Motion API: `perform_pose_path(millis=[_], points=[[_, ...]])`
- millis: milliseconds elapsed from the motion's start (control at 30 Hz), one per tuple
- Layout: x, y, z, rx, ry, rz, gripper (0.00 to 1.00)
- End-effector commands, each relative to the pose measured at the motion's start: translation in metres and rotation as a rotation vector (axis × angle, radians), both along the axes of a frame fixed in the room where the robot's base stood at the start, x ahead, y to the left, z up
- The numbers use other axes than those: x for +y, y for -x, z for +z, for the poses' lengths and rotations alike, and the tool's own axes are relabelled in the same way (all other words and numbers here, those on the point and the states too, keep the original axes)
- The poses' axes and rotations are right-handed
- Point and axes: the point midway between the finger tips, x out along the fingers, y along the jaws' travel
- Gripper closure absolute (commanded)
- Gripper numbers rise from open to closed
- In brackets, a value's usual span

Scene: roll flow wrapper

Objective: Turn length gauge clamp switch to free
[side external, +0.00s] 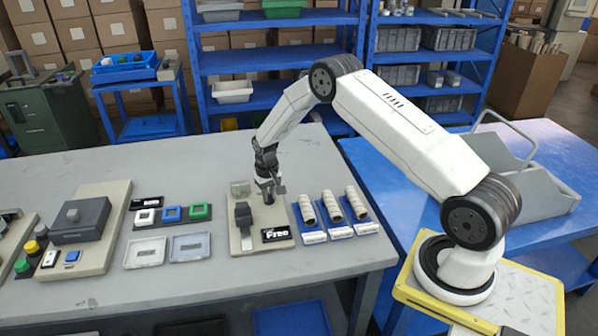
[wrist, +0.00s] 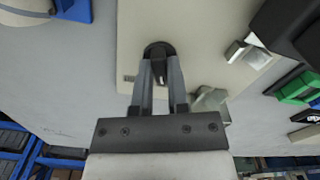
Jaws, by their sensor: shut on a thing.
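The clamp switch is a black rotary knob (wrist: 157,50) with a pale pointer mark, on a beige plate (wrist: 208,35) in the wrist view. My gripper (wrist: 160,68) is shut on the knob, one finger on each side of it. In the side view my gripper (side external: 268,193) points down over the beige plate (side external: 284,216) and hides the knob. A black label (side external: 276,234) reading "Free" stands at the plate's front right. The pointer's exact setting is hard to read between the fingers.
A dark upright part (side external: 243,216) stands on the plate left of my gripper. Several wrapped rolls (side external: 332,207) on blue holders are close on the right. Grey trays (side external: 190,246) and coloured square frames (side external: 172,214) lie left. Bare grey table (side external: 200,300) is in front.

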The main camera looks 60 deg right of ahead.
Motion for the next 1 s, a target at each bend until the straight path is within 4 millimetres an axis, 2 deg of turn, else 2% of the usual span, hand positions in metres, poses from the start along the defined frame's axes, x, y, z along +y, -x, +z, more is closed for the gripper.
perform_pose_path(millis=[300,767,800,867,900,1000], points=[[-0.0002,-0.0004,0.0009,0.0,0.0,0.139,1.0],[-0.0002,-0.0004,0.001,0.0,0.0,0.161,1.0],[-0.0002,-0.0004,0.001,0.0,0.0,0.161,0.78],[-0.0002,-0.0004,0.001,0.0,0.0,0.161,0.59],[-0.0002,-0.0004,0.0009,0.0,0.0,0.161,0.46],[-0.0001,-0.0003,0.0007,0.0,0.0,0.16,0.46]])
